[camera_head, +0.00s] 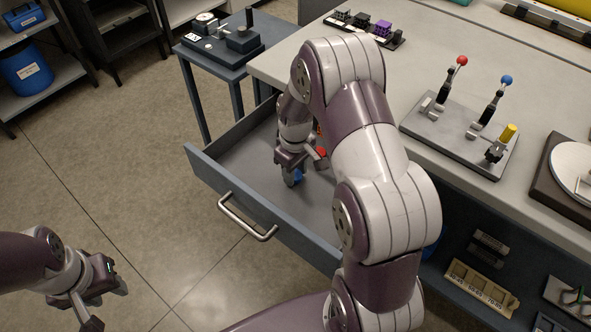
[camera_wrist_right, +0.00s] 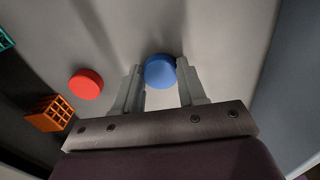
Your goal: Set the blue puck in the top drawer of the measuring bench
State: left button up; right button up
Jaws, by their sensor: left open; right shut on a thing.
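The blue puck (camera_wrist_right: 160,71) is between the fingertips of my right gripper (camera_wrist_right: 161,88) in the right wrist view. My right gripper (camera_head: 291,178) is shut on it, inside the open top drawer (camera_head: 232,188) of the measuring bench (camera_head: 283,66). In the head view only a bit of the blue puck (camera_head: 299,176) shows below the fingers. I cannot tell whether it touches the drawer floor. My left gripper (camera_head: 108,306) is open and empty, above the floor at the lower left, away from the drawer.
A red puck (camera_wrist_right: 86,84) and an orange lattice block (camera_wrist_right: 49,114) lie in the drawer, left of the blue puck in the wrist view. A teal lattice piece (camera_wrist_right: 5,40) shows beyond. A lever panel (camera_head: 460,134) stands on the benchtop. The drawer handle (camera_head: 246,218) juts out in front.

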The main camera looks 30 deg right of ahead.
jog(key=shift+f, duration=0.15)
jog(key=o, duration=1)
notch_tip(320, 180, up, 12)
jog(key=p, duration=0.2)
jog(key=s+a+m, duration=0.1)
jog(key=s+a, duration=0.1)
jog(key=s, duration=0.2)
jog(key=s+a+m+t, duration=0.1)
jog(key=s+a, duration=0.2)
jog(key=s, duration=0.2)
jog(key=s+a+m, duration=0.1)
jog(key=s+a, duration=0.2)
jog(key=s, duration=0.1)
jog(key=shift+s+a+f+m, duration=0.2)
jog(key=shift+s+f+m, duration=0.15)
jog(key=shift+f+m, duration=0.05)
